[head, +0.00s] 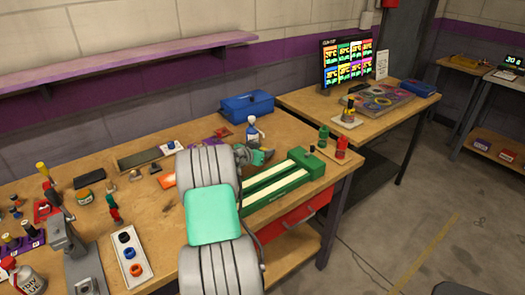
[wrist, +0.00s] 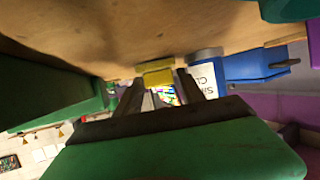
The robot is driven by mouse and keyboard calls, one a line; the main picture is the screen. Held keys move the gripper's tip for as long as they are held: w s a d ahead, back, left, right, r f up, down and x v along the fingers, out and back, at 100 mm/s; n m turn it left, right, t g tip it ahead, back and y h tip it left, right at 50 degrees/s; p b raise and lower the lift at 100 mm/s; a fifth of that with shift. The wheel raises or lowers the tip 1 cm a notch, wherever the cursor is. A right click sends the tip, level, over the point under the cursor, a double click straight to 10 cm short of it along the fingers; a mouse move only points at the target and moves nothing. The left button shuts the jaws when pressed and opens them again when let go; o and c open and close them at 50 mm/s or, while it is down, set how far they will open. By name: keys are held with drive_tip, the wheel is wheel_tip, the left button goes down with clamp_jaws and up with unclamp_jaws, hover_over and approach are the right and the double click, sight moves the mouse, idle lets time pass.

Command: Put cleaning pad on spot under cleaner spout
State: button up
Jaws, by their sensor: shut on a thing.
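My gripper (head: 262,156) is low over the workbench, beyond my grey arm and beside the cleaner. In the wrist view my gripper (wrist: 158,87) is shut on a small yellow block, which looks like the cleaning pad (wrist: 158,78). A second, duller yellow patch lies just past it; I cannot tell whether it is the spot. The cleaner (head: 253,131) is a white and blue bottle standing upright on the bench. In the wrist view the cleaner (wrist: 204,76) is close to the right of the fingertips, its label partly cut off. The pad is hidden in the head view.
A green slot track (head: 284,183) with pale strips lies right of my arm. A blue toolbox (head: 247,105) stands behind the cleaner. Green and red bottles (head: 341,148) stand near the bench's right edge. A white tray (head: 131,256) with rings lies at left.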

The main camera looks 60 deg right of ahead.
drive_tip(key=shift+f, duration=0.25)
drive_tip(key=o, duration=1)
drive_tip(key=shift+r, duration=0.1)
